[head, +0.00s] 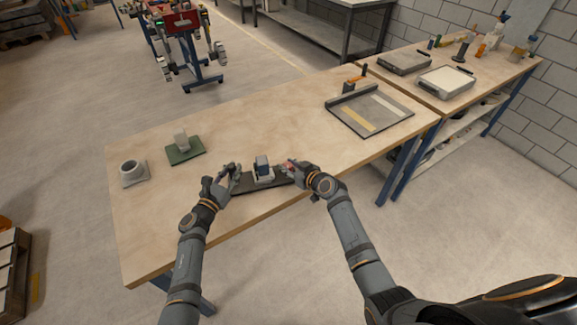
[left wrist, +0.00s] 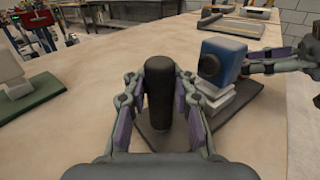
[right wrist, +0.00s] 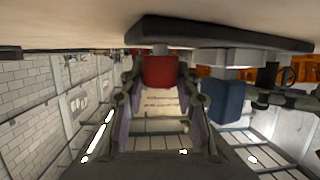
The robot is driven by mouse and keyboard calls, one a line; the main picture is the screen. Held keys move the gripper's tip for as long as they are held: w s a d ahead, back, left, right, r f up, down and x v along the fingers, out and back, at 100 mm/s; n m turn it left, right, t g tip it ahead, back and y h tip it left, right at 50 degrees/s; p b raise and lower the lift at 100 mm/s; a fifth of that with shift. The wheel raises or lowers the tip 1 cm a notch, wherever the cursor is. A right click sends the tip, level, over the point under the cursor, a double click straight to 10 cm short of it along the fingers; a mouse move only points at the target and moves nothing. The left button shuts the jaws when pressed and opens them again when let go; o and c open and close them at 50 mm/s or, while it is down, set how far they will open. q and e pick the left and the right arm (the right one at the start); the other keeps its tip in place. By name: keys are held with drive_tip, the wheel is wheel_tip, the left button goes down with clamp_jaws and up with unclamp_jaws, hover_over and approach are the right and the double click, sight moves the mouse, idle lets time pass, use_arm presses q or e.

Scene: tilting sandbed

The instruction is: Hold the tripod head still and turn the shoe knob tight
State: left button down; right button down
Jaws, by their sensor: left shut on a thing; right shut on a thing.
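The tripod head (head: 263,175) is a white block with a blue upper part on a dark base plate (head: 247,188). It shows at the right of the left wrist view (left wrist: 221,60). My left gripper (head: 236,175) is shut around an upright black handle (left wrist: 160,95) at the plate's left side. My right gripper (head: 292,168) is at the right of the head, shut on the red knob (right wrist: 160,72). The right wrist view looks upside down, with the plate (right wrist: 215,36) at the top and the blue part (right wrist: 226,98) beside the knob.
A green plate with a pale block (head: 181,142) and a grey ring-shaped holder (head: 132,168) stand on the left of the table. A grey tray (head: 369,108) with pale strips lies at the right. The table between them is clear.

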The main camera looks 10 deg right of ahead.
use_arm(q)
drive_tip(key=shift+a, duration=0.2)
use_arm(e)
drive_tip(key=shift+d+f+m+t+h, duration=0.1)
drive_tip(key=shift+m+t+h, duration=0.4)
drive_tip(key=shift+m+h, duration=1.6)
use_arm(q)
drive_tip(key=shift+w, duration=0.1)
use_arm(e)
drive_tip(key=shift+h, duration=0.4)
use_arm(q)
drive_tip(key=shift+r, duration=0.1)
use_arm(e)
drive_tip(key=c, duration=1.1)
unclamp_jaws()
drive_tip(key=shift+o, duration=0.8)
use_arm(q)
drive_tip(key=shift+d, duration=0.1)
use_arm(e)
drive_tip(key=shift+y, duration=0.4)
